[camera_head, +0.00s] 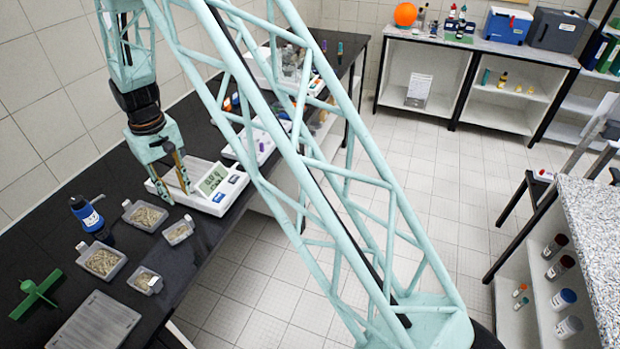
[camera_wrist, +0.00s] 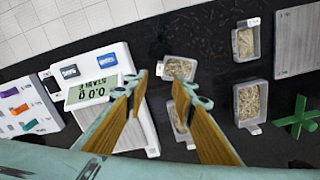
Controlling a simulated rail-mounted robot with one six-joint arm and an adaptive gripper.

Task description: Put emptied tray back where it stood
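My gripper (camera_head: 177,181) is over the scale in the head view. In the wrist view its two wooden-coloured fingers (camera_wrist: 160,92) stand apart with nothing between them. Several grey trays stand on the black bench: a larger one (camera_head: 144,215) and a small one (camera_head: 178,231) nearest the gripper, and another larger one (camera_head: 102,262) and small one (camera_head: 145,281) further off. All seem to hold pale grains; I cannot tell which is the emptied tray. The white scale (camera_head: 218,197) reads 0.0, stable.
A blue bottle (camera_head: 86,214) stands behind the trays. A green cross-shaped object (camera_head: 37,293) and a flat grey plate (camera_head: 95,323) lie at the near end. A white device with coloured pieces (camera_wrist: 27,108) is beyond the scale. Bare bench shows between trays and scale.

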